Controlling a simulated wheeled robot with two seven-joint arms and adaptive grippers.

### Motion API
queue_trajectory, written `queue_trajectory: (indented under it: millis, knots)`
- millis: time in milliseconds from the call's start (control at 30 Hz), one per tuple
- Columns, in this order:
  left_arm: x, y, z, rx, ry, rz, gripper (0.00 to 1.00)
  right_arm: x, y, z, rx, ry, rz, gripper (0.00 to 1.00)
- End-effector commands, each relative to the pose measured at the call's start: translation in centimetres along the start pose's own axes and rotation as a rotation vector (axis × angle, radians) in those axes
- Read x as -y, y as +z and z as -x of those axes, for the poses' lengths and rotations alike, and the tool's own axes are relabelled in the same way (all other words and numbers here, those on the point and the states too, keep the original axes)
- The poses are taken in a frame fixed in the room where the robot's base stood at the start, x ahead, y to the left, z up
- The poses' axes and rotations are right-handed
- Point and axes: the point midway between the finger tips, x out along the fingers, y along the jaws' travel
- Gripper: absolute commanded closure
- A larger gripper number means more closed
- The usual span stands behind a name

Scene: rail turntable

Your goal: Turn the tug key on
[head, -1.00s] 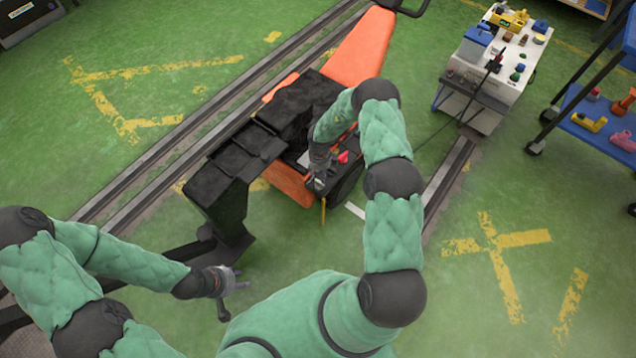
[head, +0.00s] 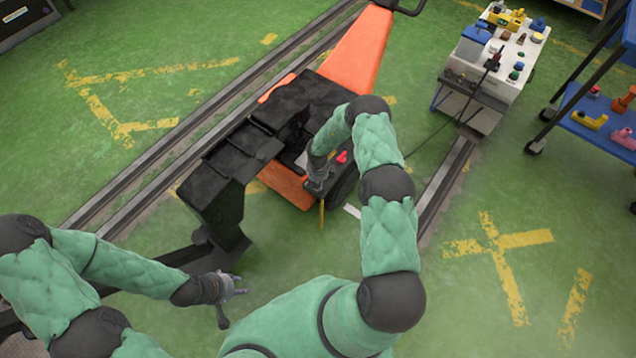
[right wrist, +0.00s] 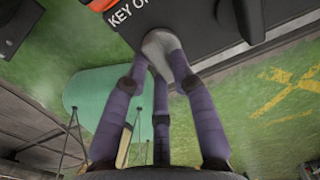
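The tug (head: 358,50) has an orange body and a black seat and front, and stands by the rails. My right gripper (head: 318,188) is at its dark control panel, just left of a red knob (head: 342,157). A yellow strip (head: 321,213) hangs below this gripper. In the right wrist view, the purple fingers of my right gripper (right wrist: 162,55) converge at a pale rounded piece by the panel (right wrist: 215,22), under a partly cut-off label reading "KEY O". The key cannot be made out clearly, nor whether the fingers grip it. My left gripper (head: 232,292) is open and empty, away from the tug.
A white cart (head: 497,60) with small items stands at the upper right. A blue shelf (head: 600,125) with colored objects is at the right edge. The lower-right floor is free.

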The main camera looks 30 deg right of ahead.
Motion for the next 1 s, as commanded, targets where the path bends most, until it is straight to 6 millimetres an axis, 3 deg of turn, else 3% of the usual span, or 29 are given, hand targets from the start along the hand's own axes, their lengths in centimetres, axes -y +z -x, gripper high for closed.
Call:
queue_trajectory:
  millis: [567,1000]
  knots:
    - [-0.1,0.0,0.4,0.0,0.0,0.0,0.6,-0.1,0.0,0.1,-0.001,0.001,-0.082,1.0]
    - [-0.5,0.1,1.5,0.0,0.0,0.0,0.6,-0.2,0.2,0.1,-0.001,0.0,-0.45,1.0]
